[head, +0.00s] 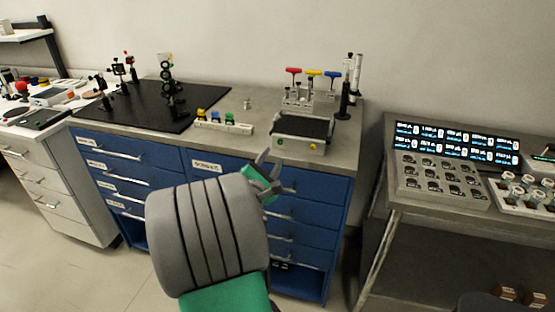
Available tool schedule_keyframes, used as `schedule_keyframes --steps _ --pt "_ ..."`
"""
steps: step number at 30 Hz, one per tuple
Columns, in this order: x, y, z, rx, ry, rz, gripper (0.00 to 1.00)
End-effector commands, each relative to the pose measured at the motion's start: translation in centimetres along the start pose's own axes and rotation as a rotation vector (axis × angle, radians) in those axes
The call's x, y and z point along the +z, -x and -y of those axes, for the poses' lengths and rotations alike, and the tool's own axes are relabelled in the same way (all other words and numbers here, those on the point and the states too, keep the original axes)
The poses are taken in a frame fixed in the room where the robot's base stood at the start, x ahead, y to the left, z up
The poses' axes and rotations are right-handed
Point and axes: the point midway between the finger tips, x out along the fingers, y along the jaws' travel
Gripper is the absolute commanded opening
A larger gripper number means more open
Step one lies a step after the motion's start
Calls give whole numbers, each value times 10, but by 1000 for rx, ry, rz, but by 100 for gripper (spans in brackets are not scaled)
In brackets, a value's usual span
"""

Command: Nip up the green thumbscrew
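A small green knob (229,118), which looks like the green thumbscrew, stands at the right of a row of coloured knobs on a pale strip (238,128). The strip lies near the front edge of the bench. My gripper (271,158) is in front of the bench's front edge, to the right of the green knob and lower in the picture. Its two fingers point up and stand apart, with nothing seen between them. It is clear of the knob.
Yellow (201,114) and blue (214,116) knobs stand close beside the green one. A black-topped box (302,128) stands to the right, with a rack of T-handles (311,96) behind. A black breadboard (145,108) with optics mounts lies to the left.

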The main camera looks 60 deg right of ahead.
Motion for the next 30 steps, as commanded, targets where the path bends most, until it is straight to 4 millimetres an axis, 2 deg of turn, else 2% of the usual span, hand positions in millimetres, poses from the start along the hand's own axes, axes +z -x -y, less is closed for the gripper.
schedule_keyframes --steps 9,12,21,30 --pt "3 -56 -2 -1 -1 2 37" --pt "3 -68 -3 1 -2 1 37" --pt "2 -74 -3 3 -4 0 37" --pt "2 -74 -3 2 -4 -1 13"
